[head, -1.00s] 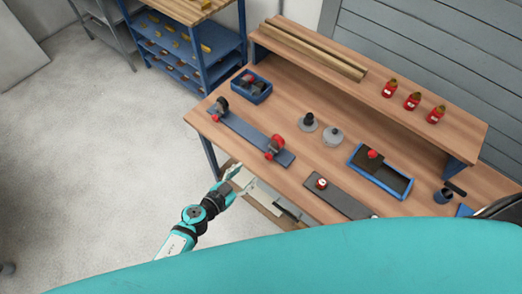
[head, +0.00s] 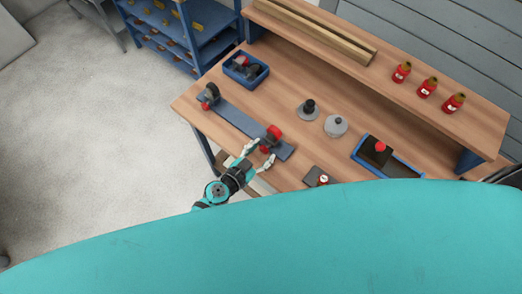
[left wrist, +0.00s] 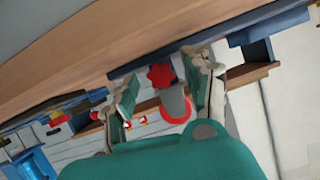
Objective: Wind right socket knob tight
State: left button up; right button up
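A dark blue-grey rail (head: 240,120) lies along the table's front left edge with a socket at each end. The right socket (head: 272,135) has red parts; in the left wrist view its red star-shaped knob (left wrist: 160,76) shows beside a grey body with a red ring (left wrist: 176,108). The left socket (head: 210,95) is at the rail's far end. My left gripper (head: 262,155) is open at the table's front edge, close to the right socket. In the left wrist view, its spread fingers (left wrist: 163,95) appear on either side of the knob; contact is not visible. My right gripper is not in view.
A blue bin (head: 246,70) with dark and red parts stands behind the rail. Two grey round pieces (head: 335,126) stand right of it. A blue tray (head: 398,168) holds a dark block with a red knob. Three red bottles (head: 427,87) stand on the raised shelf.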

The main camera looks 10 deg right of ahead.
pick_arm(q)
jog(key=shift+c, duration=1)
jog(key=shift+w, duration=0.1)
jog(key=c, duration=0.5)
grip_shut()
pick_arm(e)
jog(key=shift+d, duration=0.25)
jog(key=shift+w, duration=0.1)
